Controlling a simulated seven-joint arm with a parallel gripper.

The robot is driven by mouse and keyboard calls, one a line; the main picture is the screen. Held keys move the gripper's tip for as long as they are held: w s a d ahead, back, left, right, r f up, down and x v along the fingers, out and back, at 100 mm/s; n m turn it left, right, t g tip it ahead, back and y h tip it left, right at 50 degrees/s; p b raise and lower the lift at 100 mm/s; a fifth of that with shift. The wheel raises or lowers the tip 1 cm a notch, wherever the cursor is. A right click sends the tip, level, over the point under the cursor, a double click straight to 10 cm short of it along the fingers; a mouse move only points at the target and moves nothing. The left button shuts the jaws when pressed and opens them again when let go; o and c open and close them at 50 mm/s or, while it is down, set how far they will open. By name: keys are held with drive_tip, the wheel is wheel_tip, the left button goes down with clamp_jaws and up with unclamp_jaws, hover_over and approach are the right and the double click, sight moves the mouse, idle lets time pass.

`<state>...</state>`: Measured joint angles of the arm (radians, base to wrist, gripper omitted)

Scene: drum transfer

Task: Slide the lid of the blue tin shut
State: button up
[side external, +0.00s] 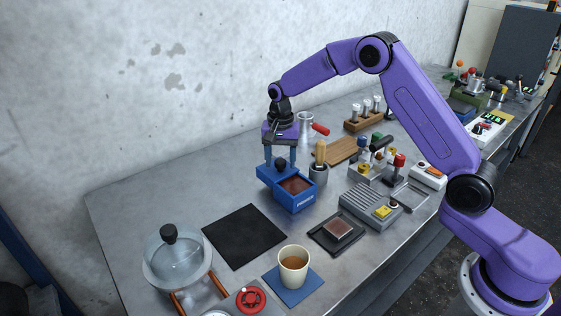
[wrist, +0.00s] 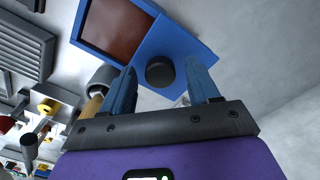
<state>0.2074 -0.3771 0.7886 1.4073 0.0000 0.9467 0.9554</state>
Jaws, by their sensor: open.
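The blue tin (side external: 293,200) stands on the grey bench, its top partly uncovered with brown contents showing in both views. Its blue lid (side external: 265,174) is slid back toward the rear left and carries a dark round knob (side external: 281,164). In the wrist view the tin (wrist: 88,48) is at the upper left, with the lid (wrist: 178,40) beside the opening and the knob (wrist: 160,71) near the fingertips. My gripper (side external: 280,160) points down over the lid. Its blue fingers (wrist: 165,78) are open, one on each side of the knob. I cannot tell whether they touch it.
A dark cup with a wooden-handled brush (side external: 319,172) stands close to the tin's right. A black mat (side external: 244,236) lies in front at left, and a paper cup (side external: 293,265) stands on a blue coaster. A grey ribbed device (side external: 368,206) is at right. Bare bench lies left of the tin.

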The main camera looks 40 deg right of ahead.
drive_tip(key=shift+f, duration=0.6)
clamp_jaws()
drive_tip(key=shift+s, duration=4.1)
unclamp_jaws()
wheel_tip(320, 180, up, 18)
drive_tip(key=shift+f, duration=0.25)
